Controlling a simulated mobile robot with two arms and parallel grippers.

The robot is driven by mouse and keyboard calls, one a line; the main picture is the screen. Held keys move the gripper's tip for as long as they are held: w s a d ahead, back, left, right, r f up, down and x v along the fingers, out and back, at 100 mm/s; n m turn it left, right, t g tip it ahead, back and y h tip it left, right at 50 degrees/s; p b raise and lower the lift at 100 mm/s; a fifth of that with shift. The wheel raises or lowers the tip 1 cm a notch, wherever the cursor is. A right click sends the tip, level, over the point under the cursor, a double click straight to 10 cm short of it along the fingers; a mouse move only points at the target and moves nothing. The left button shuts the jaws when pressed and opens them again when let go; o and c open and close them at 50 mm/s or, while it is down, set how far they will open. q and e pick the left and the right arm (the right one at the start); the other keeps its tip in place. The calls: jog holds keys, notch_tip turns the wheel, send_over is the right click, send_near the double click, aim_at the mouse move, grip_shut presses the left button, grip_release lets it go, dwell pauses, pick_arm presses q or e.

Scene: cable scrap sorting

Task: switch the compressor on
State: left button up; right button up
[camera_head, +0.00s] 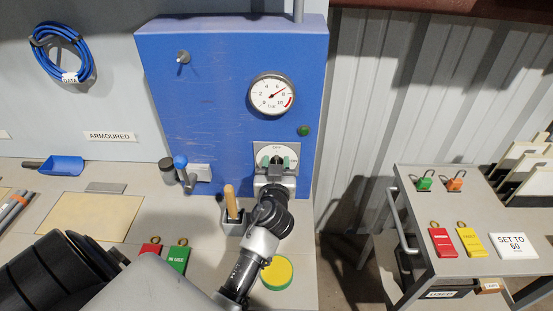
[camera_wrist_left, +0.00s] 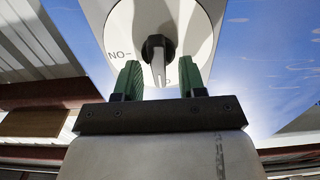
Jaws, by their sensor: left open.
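The compressor is a blue cabinet (camera_head: 220,110) against the wall, with a round pressure gauge (camera_head: 272,94) and a green lamp or button (camera_head: 303,130). Below the gauge is a rotary switch with a white dial plate (camera_head: 260,151), mostly covered by my gripper. In the left wrist view the dark knob (camera_wrist_left: 158,50) has its grey handle pointing down in the picture, towards a partly hidden mark; letters reading "NO" are at the left. My left gripper (camera_wrist_left: 160,68) is open, its green fingers either side of the handle, with visible gaps. My right gripper is out of view.
On the bench are a wooden-handled tool in a holder (camera_head: 231,206), red (camera_head: 151,246) and green tags, a yellow-green disc (camera_head: 277,273) and a blue scoop (camera_head: 64,165). A grey side table (camera_head: 470,200) holds padlocks, tags and a "SET TO 60" card (camera_head: 513,246).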

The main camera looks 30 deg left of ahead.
pick_arm(q)
jog(key=shift+s+d+r, duration=0.1)
jog(key=shift+d, duration=0.05)
jog(key=c, duration=0.7)
grip_shut()
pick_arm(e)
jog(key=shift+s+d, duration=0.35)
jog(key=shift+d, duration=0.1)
